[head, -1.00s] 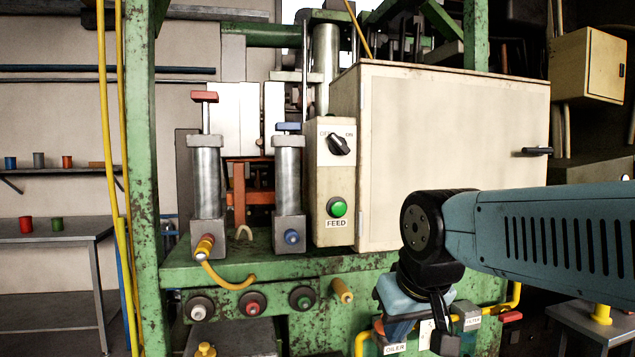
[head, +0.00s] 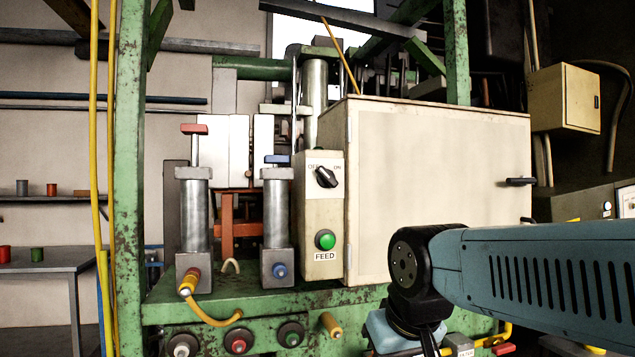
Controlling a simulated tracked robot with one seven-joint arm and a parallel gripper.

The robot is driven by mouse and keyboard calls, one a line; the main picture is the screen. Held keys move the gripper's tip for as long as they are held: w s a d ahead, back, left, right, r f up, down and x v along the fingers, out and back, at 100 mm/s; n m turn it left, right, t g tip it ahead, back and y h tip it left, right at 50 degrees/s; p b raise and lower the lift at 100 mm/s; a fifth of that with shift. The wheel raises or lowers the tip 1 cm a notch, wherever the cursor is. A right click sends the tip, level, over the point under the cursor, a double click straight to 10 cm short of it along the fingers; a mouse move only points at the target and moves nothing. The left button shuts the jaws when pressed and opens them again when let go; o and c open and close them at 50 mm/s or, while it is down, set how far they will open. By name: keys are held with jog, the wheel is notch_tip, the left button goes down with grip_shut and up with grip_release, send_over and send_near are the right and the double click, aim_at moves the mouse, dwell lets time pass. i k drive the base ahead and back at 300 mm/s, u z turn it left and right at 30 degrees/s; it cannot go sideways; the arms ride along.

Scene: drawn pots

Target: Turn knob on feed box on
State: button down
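The feed box (head: 321,213) is a narrow cream control box in the middle of the head view. Its black knob (head: 326,177) sits below the OFF and ON labels and slants from upper left to lower right, its upper end towards OFF. A green button (head: 325,240) and a FEED label (head: 325,257) are below it. My arm comes in from the right and bends down at a black joint. My gripper is mostly cut off by the bottom edge, with only a dark part (head: 429,342) showing, below and right of the feed box, apart from it. Its fingertips are hidden.
A large cream cabinet (head: 440,165) adjoins the feed box on the right, with a black handle (head: 520,182). Two steel cylinders (head: 194,215) (head: 277,215) stand left of it on the green machine frame (head: 128,180). The space before the feed box face looks clear.

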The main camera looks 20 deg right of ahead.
aim_at(325, 177)
jog(key=z, duration=1.1)
jog(key=k, duration=1.45)
jog(key=u, duration=1.1)
jog(key=i, duration=1)
jog(key=z, duration=0.05)
